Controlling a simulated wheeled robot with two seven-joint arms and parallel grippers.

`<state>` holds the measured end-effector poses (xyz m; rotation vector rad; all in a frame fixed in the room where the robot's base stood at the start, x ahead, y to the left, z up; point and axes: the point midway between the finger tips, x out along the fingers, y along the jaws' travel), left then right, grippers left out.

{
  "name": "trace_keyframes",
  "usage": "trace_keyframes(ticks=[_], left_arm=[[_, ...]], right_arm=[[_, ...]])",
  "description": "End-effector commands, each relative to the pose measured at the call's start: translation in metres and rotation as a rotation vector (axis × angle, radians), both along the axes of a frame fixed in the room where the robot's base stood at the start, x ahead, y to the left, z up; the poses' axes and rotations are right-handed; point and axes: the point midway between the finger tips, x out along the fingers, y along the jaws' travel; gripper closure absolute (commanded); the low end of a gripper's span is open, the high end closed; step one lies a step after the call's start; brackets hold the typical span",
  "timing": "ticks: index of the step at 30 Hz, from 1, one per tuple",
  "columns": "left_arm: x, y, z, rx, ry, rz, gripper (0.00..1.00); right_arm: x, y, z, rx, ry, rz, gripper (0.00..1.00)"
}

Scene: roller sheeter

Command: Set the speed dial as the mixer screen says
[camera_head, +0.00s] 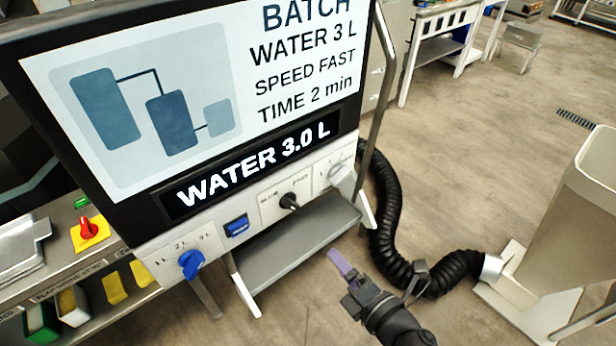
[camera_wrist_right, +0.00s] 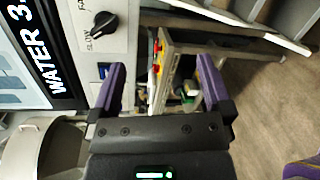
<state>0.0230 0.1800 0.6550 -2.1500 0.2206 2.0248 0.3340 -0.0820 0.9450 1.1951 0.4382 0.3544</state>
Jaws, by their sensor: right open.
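The mixer screen (camera_head: 270,60) reads BATCH, WATER 3 L, SPEED FAST, TIME 2 min. The black speed dial (camera_head: 289,201) sits on the white panel below, between SLOW and FAST labels. It also shows in the right wrist view (camera_wrist_right: 103,24), where its grip seems to lean toward SLOW. My right gripper (camera_head: 346,275) is below and right of the dial, apart from it. In its wrist view the purple fingers (camera_wrist_right: 160,88) are spread with nothing held between them. My left gripper is out of view.
The panel also bears a blue water knob (camera_head: 191,263), a blue switch (camera_head: 237,227) and a display (camera_head: 255,165) reading WATER 3.0 L. A black hose (camera_head: 390,225) runs behind my right gripper. A red button (camera_head: 88,228) is at the left.

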Motion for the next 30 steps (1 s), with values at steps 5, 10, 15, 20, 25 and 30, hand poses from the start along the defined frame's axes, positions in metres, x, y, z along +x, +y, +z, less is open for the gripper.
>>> trace_keyframes(ticks=[5, 10, 15, 20, 25, 30], left_arm=[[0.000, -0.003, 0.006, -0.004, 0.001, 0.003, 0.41], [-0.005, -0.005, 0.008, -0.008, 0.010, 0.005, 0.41], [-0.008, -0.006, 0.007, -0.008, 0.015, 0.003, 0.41], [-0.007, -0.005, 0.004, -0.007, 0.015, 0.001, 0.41], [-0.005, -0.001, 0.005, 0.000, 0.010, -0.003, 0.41], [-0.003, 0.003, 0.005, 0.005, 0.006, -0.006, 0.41]], right_arm=[[0.002, 0.026, 0.063, -0.181, -0.280, 0.139, 0.00], [0.031, 0.047, 0.063, -0.182, -0.285, 0.139, 0.00], [0.061, 0.069, 0.062, -0.181, -0.281, 0.137, 0.00], [0.076, 0.079, 0.060, -0.180, -0.278, 0.136, 0.00], [0.079, 0.082, 0.061, -0.180, -0.276, 0.137, 0.00], [0.079, 0.082, 0.061, -0.180, -0.276, 0.137, 0.06]])
